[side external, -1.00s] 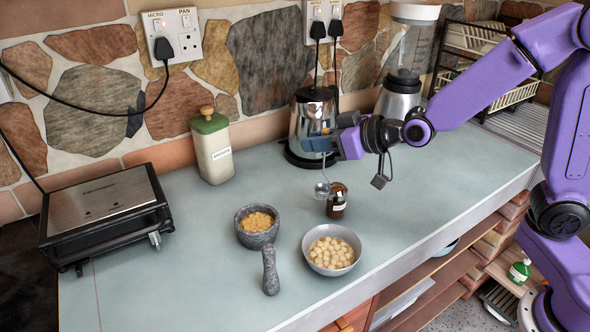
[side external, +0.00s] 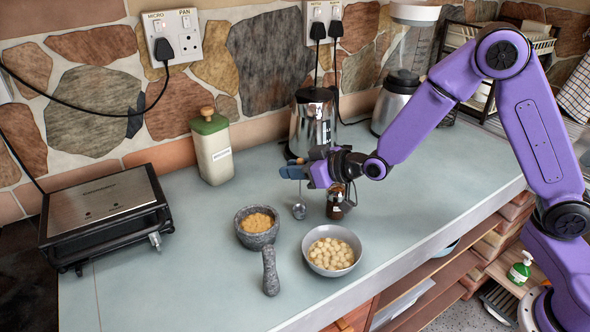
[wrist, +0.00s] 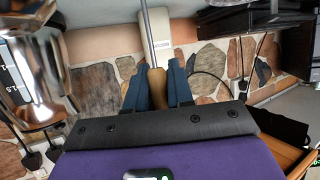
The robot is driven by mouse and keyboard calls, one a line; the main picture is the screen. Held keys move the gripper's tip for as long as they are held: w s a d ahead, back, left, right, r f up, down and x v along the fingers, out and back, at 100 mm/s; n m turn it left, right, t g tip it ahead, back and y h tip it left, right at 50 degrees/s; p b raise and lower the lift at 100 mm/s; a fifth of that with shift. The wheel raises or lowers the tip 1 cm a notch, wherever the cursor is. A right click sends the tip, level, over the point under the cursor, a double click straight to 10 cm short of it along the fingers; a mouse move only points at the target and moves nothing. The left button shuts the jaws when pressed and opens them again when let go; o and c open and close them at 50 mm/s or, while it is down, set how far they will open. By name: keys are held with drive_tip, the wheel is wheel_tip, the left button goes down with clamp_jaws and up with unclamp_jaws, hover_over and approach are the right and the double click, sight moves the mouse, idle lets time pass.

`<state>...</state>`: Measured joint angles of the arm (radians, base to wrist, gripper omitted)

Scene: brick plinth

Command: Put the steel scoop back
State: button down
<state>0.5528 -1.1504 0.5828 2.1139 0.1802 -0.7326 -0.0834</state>
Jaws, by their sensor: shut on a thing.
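The steel scoop (side external: 299,211) hangs bowl-down below my gripper (side external: 293,171), above the counter between the mortar and the amber jar. In the wrist view my blue fingers (wrist: 158,90) are shut on its brown handle (wrist: 157,86), with the thin steel stem (wrist: 147,28) running away from it. Whether the bowl touches the counter is hard to tell. The amber jar (side external: 335,208) stands right of the scoop, its upper part partly hidden by my gripper. The grey mortar (side external: 257,238) holds tan crumbs. The grey bowl (side external: 333,268) holds pale round pieces.
The pestle (side external: 270,272) stands in front of the mortar. A steel kettle (side external: 309,124) is behind my gripper, and a white canister (side external: 214,155) with a green lid is left of it. A grill (side external: 103,210) stands far left. Counter between canister and mortar is clear.

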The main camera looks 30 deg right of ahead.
drive_tip(key=shift+f, duration=0.3)
drive_tip(key=c, duration=1)
unclamp_jaws()
drive_tip(key=shift+s+d+r, duration=0.15)
drive_tip(key=shift+s+r, duration=0.1)
drive_tip(key=shift+r, duration=0.05)
drive_tip(key=v, duration=1.1)
drive_tip(key=shift+s, duration=0.15)
